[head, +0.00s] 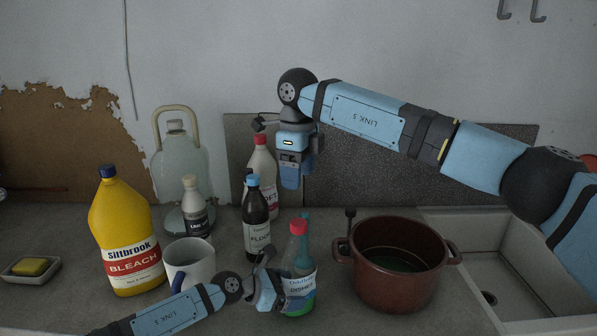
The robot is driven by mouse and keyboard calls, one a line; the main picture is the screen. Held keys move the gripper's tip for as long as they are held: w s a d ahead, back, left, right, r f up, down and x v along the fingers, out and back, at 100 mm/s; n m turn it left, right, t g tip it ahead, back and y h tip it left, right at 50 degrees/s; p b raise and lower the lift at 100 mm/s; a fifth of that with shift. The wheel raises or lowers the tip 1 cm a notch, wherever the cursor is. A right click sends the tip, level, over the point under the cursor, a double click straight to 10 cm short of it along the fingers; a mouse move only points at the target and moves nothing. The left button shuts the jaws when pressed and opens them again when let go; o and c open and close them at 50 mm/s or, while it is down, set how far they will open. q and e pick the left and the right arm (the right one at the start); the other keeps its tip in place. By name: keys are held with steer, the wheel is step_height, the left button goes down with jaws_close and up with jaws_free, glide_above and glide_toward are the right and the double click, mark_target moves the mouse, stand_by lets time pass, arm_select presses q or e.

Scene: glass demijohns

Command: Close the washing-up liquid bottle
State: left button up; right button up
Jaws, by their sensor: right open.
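The washing-up liquid bottle (302,270) is clear, with green liquid low inside, a white and blue label and a red top (299,227). It stands upright on the counter. A small teal piece shows just above and behind the red top; I cannot tell whether it belongs to this bottle. My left gripper (281,289) is at the bottle's left side, shut on its body; its fingers are partly hidden. My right gripper (291,181) points down, open and empty, above and slightly left of the red top, apart from it.
A dark bottle with a blue cap (257,222) and a white bottle with a red cap (263,165) stand behind. A brown pot (392,275) is close on the right, beside the sink (520,285). A mug (190,262), yellow bleach bottle (127,235) and demijohn (178,160) stand left.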

arm_select(q)
steer(key=b+v, duration=0.1)
steer(key=v, duration=1.3)
steer(key=shift+b, duration=0.4)
steer(key=shift+d+f, duration=0.1)
